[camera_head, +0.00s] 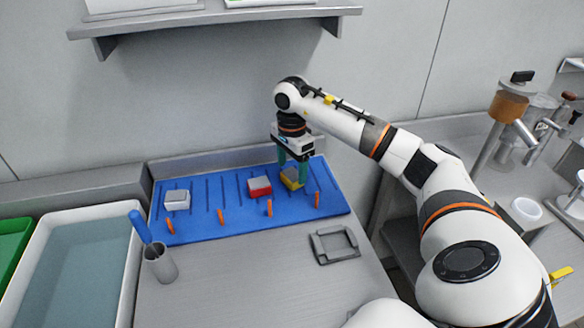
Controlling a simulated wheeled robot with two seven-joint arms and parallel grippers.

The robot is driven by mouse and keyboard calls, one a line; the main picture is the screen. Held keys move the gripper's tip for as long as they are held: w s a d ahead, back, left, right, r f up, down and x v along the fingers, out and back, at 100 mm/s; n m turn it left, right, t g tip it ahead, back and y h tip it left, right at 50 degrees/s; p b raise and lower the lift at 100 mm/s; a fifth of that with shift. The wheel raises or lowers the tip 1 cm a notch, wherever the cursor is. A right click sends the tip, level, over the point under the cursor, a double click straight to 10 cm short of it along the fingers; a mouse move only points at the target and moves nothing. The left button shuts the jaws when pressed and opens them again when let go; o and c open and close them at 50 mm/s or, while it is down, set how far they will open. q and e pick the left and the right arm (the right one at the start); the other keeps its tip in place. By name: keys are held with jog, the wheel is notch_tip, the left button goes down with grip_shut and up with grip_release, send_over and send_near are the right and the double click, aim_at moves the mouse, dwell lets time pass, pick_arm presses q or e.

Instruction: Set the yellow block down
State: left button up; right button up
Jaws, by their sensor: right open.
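The yellow block (290,181) has a grey top and rests on the blue mat (235,226) near its right end. My right gripper (293,173) comes down over the yellow block from above. Its green fingers are open, one on each side of the block, and they hide part of it. I cannot tell whether the fingers touch its sides. My left gripper is not in view.
A red block (259,187) and a white block (177,200) stand on the mat to the left. Several orange pegs (221,217) line its front. A grey square frame (335,244) lies in front. A grey cup (160,263) and a bin (72,262) are at left. A shelf (215,19) hangs above.

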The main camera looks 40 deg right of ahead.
aim_at(292, 174)
notch_tip(292, 174, up, 11)
dwell(0.3)
jog(key=shift+f, duration=0.1)
dwell(0.4)
